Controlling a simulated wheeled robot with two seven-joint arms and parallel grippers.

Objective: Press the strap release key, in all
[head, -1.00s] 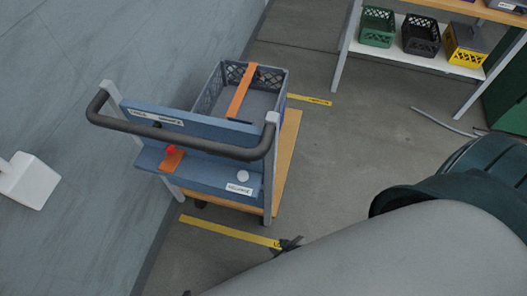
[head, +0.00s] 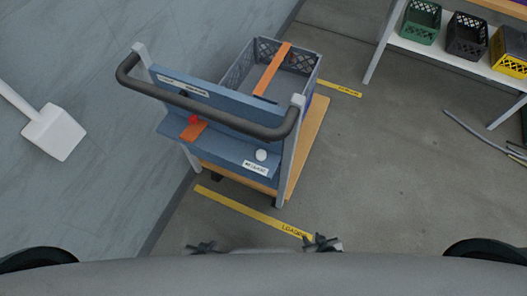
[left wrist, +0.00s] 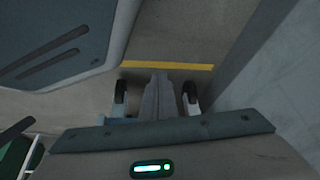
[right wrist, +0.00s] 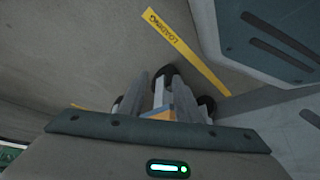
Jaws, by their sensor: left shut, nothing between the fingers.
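A blue panel (head: 222,149) on the cart's handle end carries a red knob (head: 194,119) with an orange plate (head: 193,132) beside it, and a white round button (head: 261,155) near a white label (head: 255,169). I cannot read which is the strap release key. An orange strap (head: 272,69) lies across the grey crate (head: 304,80) on the cart. My left gripper (head: 205,246) is shut and empty, low in front of the cart; its fingers show in the left wrist view (left wrist: 160,95). My right gripper (head: 322,243) is apart from the cart; its fingers look open and empty in the right wrist view (right wrist: 160,90).
The cart's dark handle bar (head: 205,106) arches above the panel. A yellow floor strip (head: 250,211) lies between the cart and my grippers. A white block-ended object (head: 54,132) is at left. A shelf with crates (head: 467,35) stands at upper right. The floor at right is mostly clear.

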